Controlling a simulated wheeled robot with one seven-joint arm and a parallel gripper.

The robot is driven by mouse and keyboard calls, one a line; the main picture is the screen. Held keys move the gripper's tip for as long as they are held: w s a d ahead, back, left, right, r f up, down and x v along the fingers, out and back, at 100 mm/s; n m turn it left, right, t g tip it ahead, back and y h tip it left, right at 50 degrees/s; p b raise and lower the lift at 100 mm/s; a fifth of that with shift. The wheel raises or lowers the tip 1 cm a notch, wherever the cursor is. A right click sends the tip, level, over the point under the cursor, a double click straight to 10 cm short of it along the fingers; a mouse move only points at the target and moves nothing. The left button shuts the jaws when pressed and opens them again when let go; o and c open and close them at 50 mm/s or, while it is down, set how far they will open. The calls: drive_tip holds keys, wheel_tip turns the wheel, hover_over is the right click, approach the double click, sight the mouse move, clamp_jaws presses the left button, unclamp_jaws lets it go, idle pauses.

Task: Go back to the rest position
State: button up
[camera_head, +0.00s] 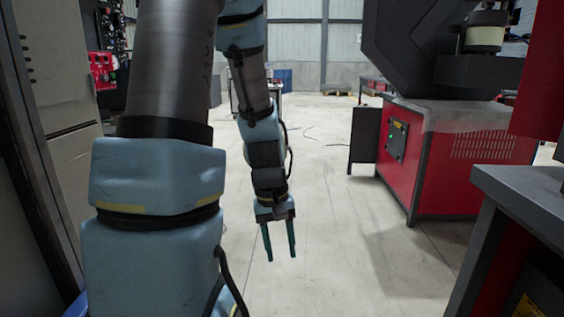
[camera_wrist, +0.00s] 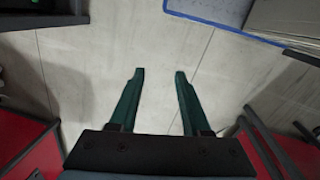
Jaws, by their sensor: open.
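My gripper (camera_head: 280,257) hangs at the end of my arm in the middle of the head view, pointing down over open floor. Its two dark green fingers are parallel and apart, with nothing between them. In the wrist view the gripper (camera_wrist: 158,75) is also open and empty, with bare floor showing between and beyond the fingertips. The fingers touch nothing that I can see. My arm links cover much of the left middle of the head view and hide what is behind them.
A red machine base (camera_head: 455,160) with a black upper part stands at the right. A grey-topped bench (camera_head: 530,195) is at the near right edge. A grey cabinet (camera_head: 65,110) stands close at the left. The concrete floor (camera_head: 345,230) between them is clear, with thin cables farther back.

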drive_tip(key=s+a+r+m+t+y, duration=0.1)
drive_tip(key=a+r+m+t, duration=0.15)
drive_tip(key=a+r, duration=0.35)
wheel_tip(320, 180, up, 24)
drive_tip(key=p, duration=2.5)
drive_tip(key=shift+a, duration=0.2)
